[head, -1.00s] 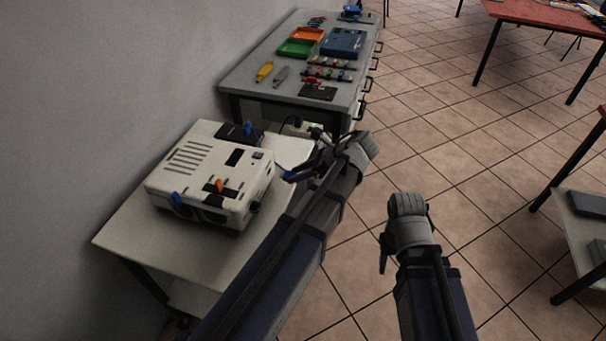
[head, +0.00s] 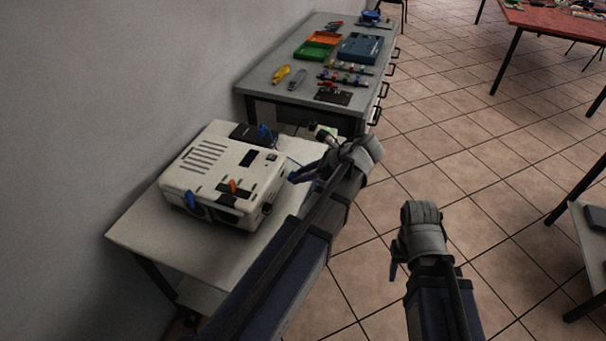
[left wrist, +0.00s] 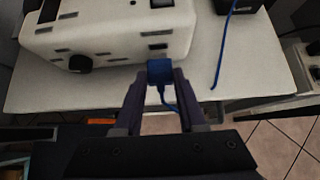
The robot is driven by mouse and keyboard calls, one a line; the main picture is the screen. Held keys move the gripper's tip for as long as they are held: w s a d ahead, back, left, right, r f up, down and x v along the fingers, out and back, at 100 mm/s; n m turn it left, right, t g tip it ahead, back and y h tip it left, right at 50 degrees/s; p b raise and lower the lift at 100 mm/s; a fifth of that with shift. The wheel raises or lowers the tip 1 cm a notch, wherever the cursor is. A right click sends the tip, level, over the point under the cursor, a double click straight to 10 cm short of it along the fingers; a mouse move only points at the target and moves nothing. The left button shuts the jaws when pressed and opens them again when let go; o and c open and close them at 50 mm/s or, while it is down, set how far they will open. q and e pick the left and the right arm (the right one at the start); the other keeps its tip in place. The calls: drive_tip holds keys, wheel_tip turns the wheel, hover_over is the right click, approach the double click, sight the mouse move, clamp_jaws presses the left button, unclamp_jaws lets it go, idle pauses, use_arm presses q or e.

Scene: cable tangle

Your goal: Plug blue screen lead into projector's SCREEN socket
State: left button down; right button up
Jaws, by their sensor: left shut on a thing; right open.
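The white projector (head: 215,165) stands on a pale table; its side with several small dark sockets shows in the left wrist view (left wrist: 105,30). I cannot read the socket labels. My left gripper (head: 296,178) is shut on the blue plug (left wrist: 160,72) of the blue lead. In the left wrist view the plug sits between the fingertips (left wrist: 160,84), just in front of the projector's side and below a small dark slot (left wrist: 158,46). I cannot tell whether it touches the projector. My right gripper (head: 396,262) is open and empty over the floor at the right.
A black box (head: 243,133) stands behind the projector, with blue cable beside it. A blue cable (left wrist: 224,50) runs across the pale table (left wrist: 265,60). A grey bench (head: 265,90) with trays and tools stands beyond.

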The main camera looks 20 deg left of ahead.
use_arm(q)
drive_tip(key=shift+s+a, duration=0.1)
drive_tip(key=shift+a, duration=1.05)
idle(0.3)
drive_tip(key=shift+c, duration=2)
unclamp_jaws()
drive_tip(key=p+v, duration=0.5)
drive_tip(key=v, duration=0.2)
drive_tip(key=shift+d+r, duration=0.25)
drive_tip(key=shift+d, duration=0.05)
